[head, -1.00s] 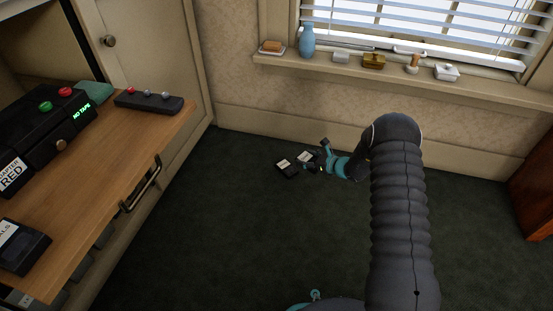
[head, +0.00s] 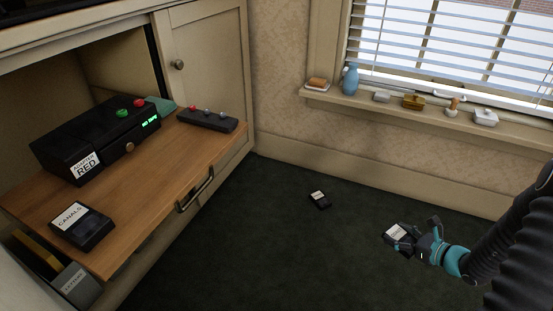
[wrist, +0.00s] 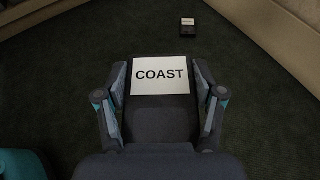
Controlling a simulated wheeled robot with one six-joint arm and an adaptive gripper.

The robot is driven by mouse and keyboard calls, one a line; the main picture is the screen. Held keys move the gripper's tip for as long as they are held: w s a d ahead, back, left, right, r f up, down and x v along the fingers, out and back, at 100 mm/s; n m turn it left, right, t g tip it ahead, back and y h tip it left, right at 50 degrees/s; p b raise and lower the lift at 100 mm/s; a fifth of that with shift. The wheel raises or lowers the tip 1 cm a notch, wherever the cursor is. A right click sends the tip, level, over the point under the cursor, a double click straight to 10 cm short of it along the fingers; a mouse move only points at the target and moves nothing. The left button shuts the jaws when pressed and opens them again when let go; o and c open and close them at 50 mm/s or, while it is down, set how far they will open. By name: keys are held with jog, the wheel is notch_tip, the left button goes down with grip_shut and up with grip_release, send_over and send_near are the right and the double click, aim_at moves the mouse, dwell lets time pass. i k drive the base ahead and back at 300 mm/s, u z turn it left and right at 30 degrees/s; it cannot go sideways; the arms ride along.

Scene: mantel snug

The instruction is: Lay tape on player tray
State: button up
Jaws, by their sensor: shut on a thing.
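My gripper (head: 418,243) is shut on a black tape with a white label, at the right over the dark carpet in the head view. In the wrist view the held tape (wrist: 160,85) reads COAST and sits between both fingers of my gripper (wrist: 160,100). The black player (head: 95,140) with a label reading RED stands on the pulled-out wooden tray (head: 150,205) at the left. A second tape (head: 82,226), labelled CANALS, lies on the tray's front left part.
Another tape (head: 319,200) lies on the carpet; it also shows in the wrist view (wrist: 188,27). A button remote (head: 207,120) lies at the tray's back right. The tray has a handle (head: 195,190) on its edge. A windowsill (head: 430,122) holds a blue vase (head: 350,80) and small items. Bare wood shows mid-tray.

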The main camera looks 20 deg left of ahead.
aim_at(123, 195)
jog(key=k, duration=0.75)
jog(key=z, duration=1)
jog(key=i, duration=1.35)
jog(key=u, duration=2.8)
